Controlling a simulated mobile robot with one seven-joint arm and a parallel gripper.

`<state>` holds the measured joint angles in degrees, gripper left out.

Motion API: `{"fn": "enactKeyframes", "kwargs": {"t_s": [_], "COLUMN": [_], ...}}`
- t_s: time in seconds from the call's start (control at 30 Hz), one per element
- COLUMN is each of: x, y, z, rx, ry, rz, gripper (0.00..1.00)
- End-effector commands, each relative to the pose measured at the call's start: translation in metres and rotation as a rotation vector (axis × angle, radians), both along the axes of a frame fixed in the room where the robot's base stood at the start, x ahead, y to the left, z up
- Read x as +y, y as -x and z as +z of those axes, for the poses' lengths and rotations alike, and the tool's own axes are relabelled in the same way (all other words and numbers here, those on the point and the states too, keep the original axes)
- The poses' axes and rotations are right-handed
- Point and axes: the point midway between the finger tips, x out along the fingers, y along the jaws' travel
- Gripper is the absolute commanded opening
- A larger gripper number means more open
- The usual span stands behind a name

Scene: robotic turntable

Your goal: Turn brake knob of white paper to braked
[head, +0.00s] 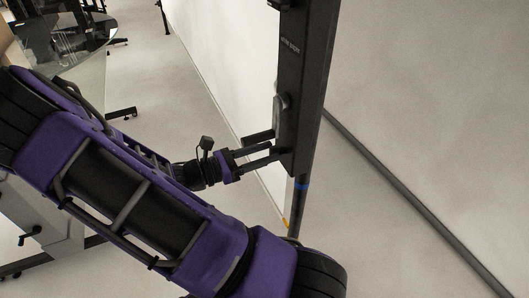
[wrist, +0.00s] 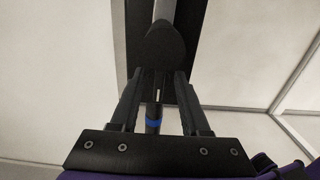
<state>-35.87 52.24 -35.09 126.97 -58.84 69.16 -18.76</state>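A black upright housing (head: 306,80) with small, hard-to-read pale lettering stands at the edge of the large white paper (head: 235,60). A dark rounded knob-like part (head: 282,103) sticks out from its left side. In the wrist view a dark rounded part (wrist: 165,46), likely the same knob, lies just beyond the fingertips. I cannot read its setting. My gripper (head: 273,143) is at the housing's lower end, slightly below the knob. Its two fingers are apart with nothing held between them, as the wrist view (wrist: 161,76) also shows. Whether a fingertip touches the housing is unclear.
A dark pole with a blue band (head: 301,186) runs down below the housing; the band also shows between my fingers in the wrist view (wrist: 153,124). A glass table (head: 75,45) stands at upper left. A dark strip (head: 420,200) crosses the right side.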

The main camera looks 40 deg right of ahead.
Motion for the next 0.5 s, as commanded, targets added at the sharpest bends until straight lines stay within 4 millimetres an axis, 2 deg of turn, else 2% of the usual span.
{"fn": "enactKeyframes", "kwargs": {"t_s": [0.03,0.23,0.5], "x": [0.0002,0.0004,0.0006], "y": [-0.0001,-0.0002,-0.0002], "z": [0.0000,-0.0001,-0.0002], "rx": [0.000,0.000,0.000], "ry": [0.000,0.000,0.000], "rz": [0.000,0.000,0.000], "gripper": [0.37,0.01,0.00]}}
